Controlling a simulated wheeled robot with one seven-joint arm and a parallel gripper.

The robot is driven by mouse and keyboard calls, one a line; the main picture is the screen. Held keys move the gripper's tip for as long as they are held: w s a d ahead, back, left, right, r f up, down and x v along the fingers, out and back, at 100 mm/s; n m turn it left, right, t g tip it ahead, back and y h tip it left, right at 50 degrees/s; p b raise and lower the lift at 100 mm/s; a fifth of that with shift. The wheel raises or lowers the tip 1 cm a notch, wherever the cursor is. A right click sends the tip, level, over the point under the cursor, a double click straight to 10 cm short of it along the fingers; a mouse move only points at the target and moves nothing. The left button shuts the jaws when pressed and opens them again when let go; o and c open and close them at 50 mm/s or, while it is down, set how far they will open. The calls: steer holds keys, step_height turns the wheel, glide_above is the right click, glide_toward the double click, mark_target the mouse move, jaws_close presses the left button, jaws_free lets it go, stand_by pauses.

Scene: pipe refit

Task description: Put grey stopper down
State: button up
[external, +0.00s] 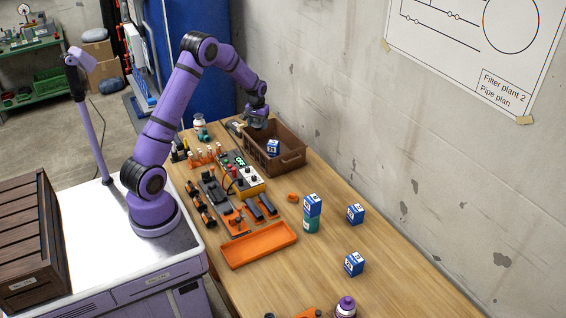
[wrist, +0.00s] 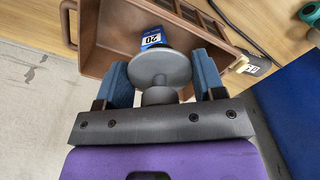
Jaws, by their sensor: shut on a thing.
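The grey stopper (wrist: 160,67), a round disc with a thicker neck, is in my gripper (wrist: 162,82), between its two blue fingers in the wrist view. In the external view my gripper (external: 257,118) is over the far end of the brown crate (external: 288,168) on the wooden table. The stopper cannot be made out there. In the wrist view the crate (wrist: 112,45) lies behind the stopper. A blue and white box (external: 273,147) is inside the crate; it also shows in the wrist view (wrist: 152,37), partly hidden by the stopper.
An orange tray (external: 258,246) is at the table's near left. Tools and a device with knobs (external: 243,178) stand left of the crate. A box on a teal can (external: 311,212) and two more boxes (external: 355,214) (external: 353,264) stand at right. The concrete wall (external: 400,150) borders the table.

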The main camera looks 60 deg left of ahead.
steer(key=s+a+n, duration=0.3)
steer(key=s+a, duration=0.5)
steer(key=a, duration=0.5)
steer(key=s+a+n, duration=0.2)
steer(key=s+a, duration=0.6)
steer(key=a, duration=0.5)
step_height(320, 180, down, 17)
steer(key=shift+r, duration=0.15)
steer(key=shift+f, duration=2.15)
steer(key=shift+f, duration=0.15)
steer(key=o, duration=1)
step_height(320, 180, up, 12)
steer(key=shift+r, duration=0.15)
